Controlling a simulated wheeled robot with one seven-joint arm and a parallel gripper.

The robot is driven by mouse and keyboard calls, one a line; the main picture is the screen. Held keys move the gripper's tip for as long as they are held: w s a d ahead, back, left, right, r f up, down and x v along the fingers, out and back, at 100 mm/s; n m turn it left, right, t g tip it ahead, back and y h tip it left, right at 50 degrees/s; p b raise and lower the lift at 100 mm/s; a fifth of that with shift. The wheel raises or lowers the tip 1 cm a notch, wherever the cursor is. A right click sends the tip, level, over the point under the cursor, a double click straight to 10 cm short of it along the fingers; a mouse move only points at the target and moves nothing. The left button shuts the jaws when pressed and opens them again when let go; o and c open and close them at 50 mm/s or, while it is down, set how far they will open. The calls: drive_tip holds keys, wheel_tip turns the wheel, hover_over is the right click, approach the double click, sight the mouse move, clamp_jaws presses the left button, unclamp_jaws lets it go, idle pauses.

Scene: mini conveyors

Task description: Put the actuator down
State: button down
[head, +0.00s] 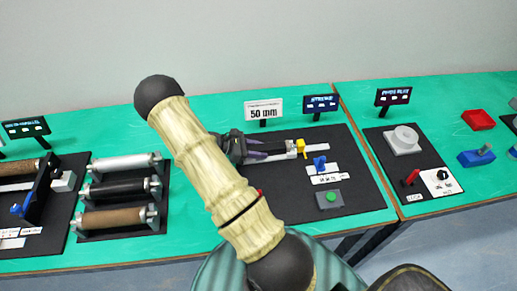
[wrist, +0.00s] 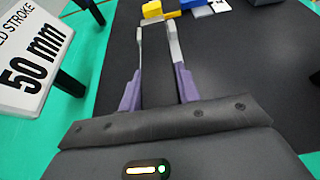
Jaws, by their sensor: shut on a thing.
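My gripper (head: 288,149) reaches over the dark mat of the middle station, its purple-based fingers pointing right. In the wrist view my gripper (wrist: 157,28) has its fingers spaced apart, shut on the actuator (wrist: 155,19), a grey part at the fingertips. Only a little of the actuator shows; its far end and underside are hidden. A yellow piece (head: 300,147) is just beyond the fingertips, and it also shows in the wrist view (wrist: 152,9). I cannot tell whether the actuator touches the mat.
The dark mat (head: 350,185) also bears a blue part (head: 319,163) and a green button (head: 331,197). A "50 mm" sign (head: 263,110) and a display (head: 322,102) stand behind. Rollers (head: 125,188) lie left; a grey round part (head: 403,138) sits right.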

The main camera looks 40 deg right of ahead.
drive_tip(key=shift+s+d, duration=0.1)
drive_tip(key=shift+d, duration=0.05)
drive_tip(key=c, duration=1)
unclamp_jaws()
drive_tip(key=b+v, duration=0.1)
drive_tip(key=v, duration=1.1)
drive_tip(key=shift+b, duration=0.35)
drive_tip(key=shift+r, duration=0.1)
